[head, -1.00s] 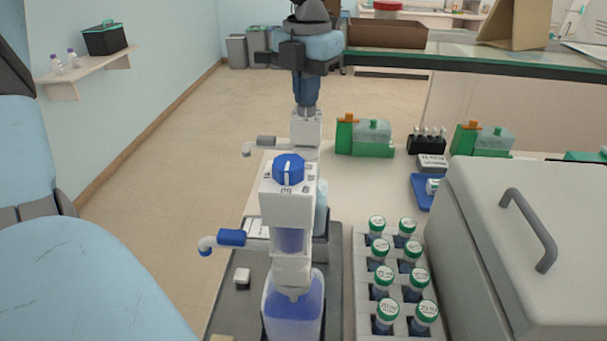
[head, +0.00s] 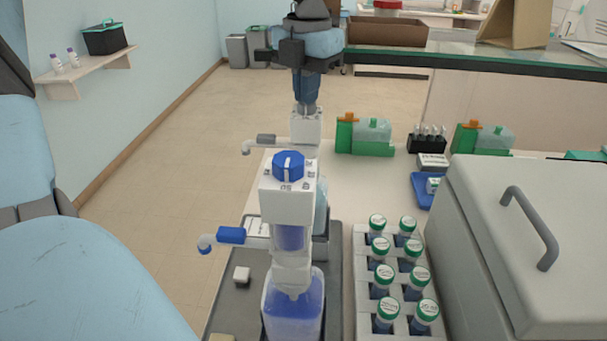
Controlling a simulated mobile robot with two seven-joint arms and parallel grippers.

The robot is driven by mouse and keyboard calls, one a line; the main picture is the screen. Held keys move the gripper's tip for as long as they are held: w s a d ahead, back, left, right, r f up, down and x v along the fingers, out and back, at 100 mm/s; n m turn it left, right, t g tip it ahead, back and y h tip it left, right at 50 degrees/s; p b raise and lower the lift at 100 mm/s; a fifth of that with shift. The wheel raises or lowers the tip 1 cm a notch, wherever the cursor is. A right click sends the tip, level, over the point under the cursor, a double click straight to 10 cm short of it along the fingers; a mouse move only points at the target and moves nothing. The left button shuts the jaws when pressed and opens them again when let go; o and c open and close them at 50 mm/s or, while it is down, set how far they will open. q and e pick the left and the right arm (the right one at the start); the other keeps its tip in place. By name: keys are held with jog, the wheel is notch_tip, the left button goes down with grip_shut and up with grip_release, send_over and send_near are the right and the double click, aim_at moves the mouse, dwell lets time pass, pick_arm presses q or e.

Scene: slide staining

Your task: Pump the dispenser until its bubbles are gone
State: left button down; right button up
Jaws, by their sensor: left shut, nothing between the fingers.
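A bottle-top dispenser with a blue knob (head: 288,190) stands upright in the foreground on a bottle of blue liquid (head: 293,310). Its blue-capped spout (head: 231,235) points left. A second dispenser (head: 305,130) with a grey spout (head: 264,140) stands behind it, mostly hidden by the first. My left gripper (head: 306,103) points down from the top of the view, shut and empty, its tips at the top of the rear dispenser. I cannot tell whether they touch it. Bubbles are too small to make out. My right gripper is out of view.
A rack (head: 361,310) of several green-capped bottles stands right of the dispensers. A grey lidded box (head: 500,270) with a handle fills the right. Green staining stations (head: 372,147) and a blue tray (head: 422,198) lie behind. Floor is clear at left.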

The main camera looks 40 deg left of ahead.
pick_arm(q)
jog(key=shift+r+p, duration=1.45)
jog(key=shift+r, duration=1.8)
jog(key=shift+r, duration=0.1)
notch_tip(320, 180, up, 5)
jog(key=p, duration=0.2)
jog(key=shift+p, duration=0.3)
